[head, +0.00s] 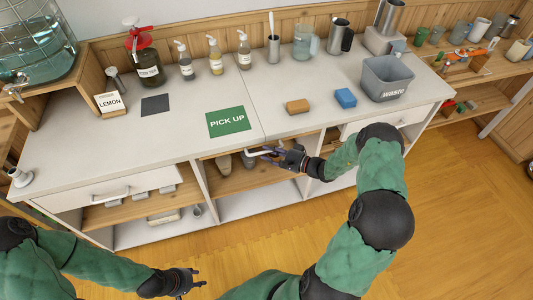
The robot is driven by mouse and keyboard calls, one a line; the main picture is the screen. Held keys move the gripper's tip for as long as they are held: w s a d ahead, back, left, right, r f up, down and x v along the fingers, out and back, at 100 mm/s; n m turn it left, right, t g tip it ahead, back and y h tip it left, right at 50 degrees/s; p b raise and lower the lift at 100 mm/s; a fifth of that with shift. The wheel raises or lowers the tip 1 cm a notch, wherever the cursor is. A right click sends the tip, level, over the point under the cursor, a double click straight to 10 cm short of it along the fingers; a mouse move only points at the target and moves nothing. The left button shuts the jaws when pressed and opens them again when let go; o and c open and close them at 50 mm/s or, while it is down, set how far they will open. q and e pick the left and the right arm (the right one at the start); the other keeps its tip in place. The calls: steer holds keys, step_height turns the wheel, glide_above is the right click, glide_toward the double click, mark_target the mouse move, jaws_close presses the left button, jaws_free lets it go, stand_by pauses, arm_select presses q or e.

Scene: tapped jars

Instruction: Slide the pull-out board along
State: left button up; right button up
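A wooden board (238,182) shows in the open bay below the middle of the counter. I cannot tell for certain whether it is the pull-out board or a fixed shelf. A pale curved handle (259,152) sits under the counter edge above it. My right gripper (275,156) is at this handle, just below the counter edge. Its fingers are small and partly hidden, so I cannot tell whether they close on the handle. My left gripper (194,281) is low in front of the cabinet, over the floor, away from the board. Its finger opening is unclear.
The counter (180,155) carries a green "PICK UP" mat (228,121), a tan sponge (298,106), a blue sponge (346,98) and a grey waste bin (387,78). Bottles and metal cups line the back. A white drawer (110,194) is at left. The wooden floor in front is clear.

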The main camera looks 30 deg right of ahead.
steer(key=shift+w+a+f, duration=0.1)
steer(key=shift+w+a, duration=0.3)
steer(key=shift+w, duration=0.2)
jaws_close()
steer(key=shift+s, duration=0.1)
steer(key=s+a+p, duration=0.2)
steer(key=s+a, duration=0.1)
steer(key=s, duration=0.8)
steer(key=s+a+p, duration=0.1)
steer(key=s+a, duration=0.2)
steer(key=s, duration=0.9)
steer(key=shift+s+p, duration=0.2)
steer(key=shift+p, duration=0.2)
